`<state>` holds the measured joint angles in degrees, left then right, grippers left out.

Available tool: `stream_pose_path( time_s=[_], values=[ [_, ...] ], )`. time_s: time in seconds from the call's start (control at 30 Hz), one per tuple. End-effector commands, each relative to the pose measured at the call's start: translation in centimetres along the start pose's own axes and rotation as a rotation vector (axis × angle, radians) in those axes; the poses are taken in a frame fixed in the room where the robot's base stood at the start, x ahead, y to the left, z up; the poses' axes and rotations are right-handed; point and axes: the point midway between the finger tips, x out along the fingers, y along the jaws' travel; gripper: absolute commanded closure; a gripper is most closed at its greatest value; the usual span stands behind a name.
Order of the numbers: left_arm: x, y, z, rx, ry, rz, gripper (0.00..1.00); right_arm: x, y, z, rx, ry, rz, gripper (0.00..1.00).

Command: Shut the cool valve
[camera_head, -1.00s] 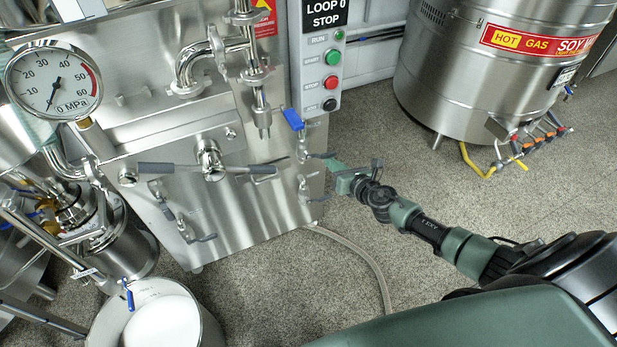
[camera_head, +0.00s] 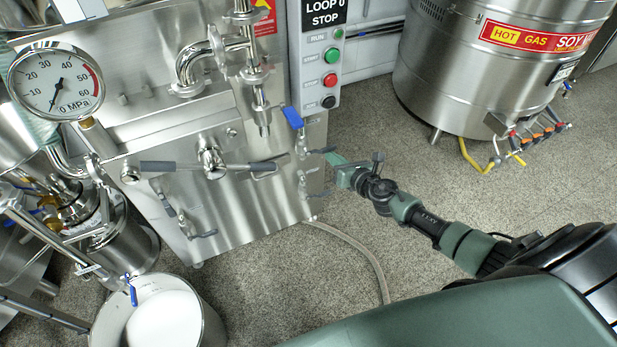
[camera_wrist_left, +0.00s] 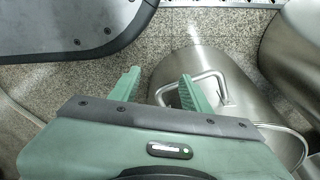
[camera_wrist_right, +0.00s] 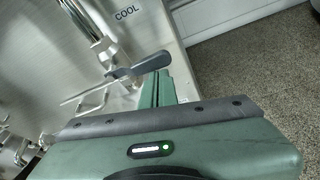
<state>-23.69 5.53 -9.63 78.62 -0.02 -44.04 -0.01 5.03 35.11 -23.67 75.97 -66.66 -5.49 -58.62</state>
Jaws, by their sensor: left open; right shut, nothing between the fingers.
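The cool valve's grey lever (camera_wrist_right: 140,65) sticks out from its metal stem below the COOL label (camera_wrist_right: 127,13) in the right wrist view. In the head view this lever (camera_head: 321,151) is at the panel's right edge, below a blue-handled valve (camera_head: 293,118). It points right, roughly level. My right gripper (camera_head: 334,159) is shut and empty; its fingertips (camera_wrist_right: 157,87) are right beside the lever's outer end, and I cannot tell whether they touch it. My left gripper (camera_wrist_left: 157,90) is open and empty above a lidded metal vessel with a handle (camera_wrist_left: 190,90); it is outside the head view.
A button panel (camera_head: 331,65) stands above the valve. Another lever-handled valve (camera_head: 302,186) sits below it. A long grey-gripped bar (camera_head: 172,167) crosses the machine front. A steel hot-gas vessel (camera_head: 495,85) stands at the right. A hose (camera_head: 360,255) lies on otherwise open floor.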

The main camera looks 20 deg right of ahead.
Motion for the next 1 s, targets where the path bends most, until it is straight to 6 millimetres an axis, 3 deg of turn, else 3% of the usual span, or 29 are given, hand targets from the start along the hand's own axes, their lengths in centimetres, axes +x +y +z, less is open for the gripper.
stream_pose_path(
  time_s=[0.17,0.6,1.0],
  values=[
    [0.1,0.0,0.0,0.000,-0.005,0.000,0.53,0.2,-0.2,0.3,0.000,-0.008,-0.002,1.00],
    [-5.8,-0.4,-5.4,-0.010,0.048,-0.005,0.53,1.2,-1.2,-1.8,0.000,-0.003,-0.001,1.00],
    [-11.3,-0.7,-7.6,-0.015,0.076,-0.010,0.53,1.8,-1.9,-3.1,0.001,0.000,-0.001,1.00]
  ],
)
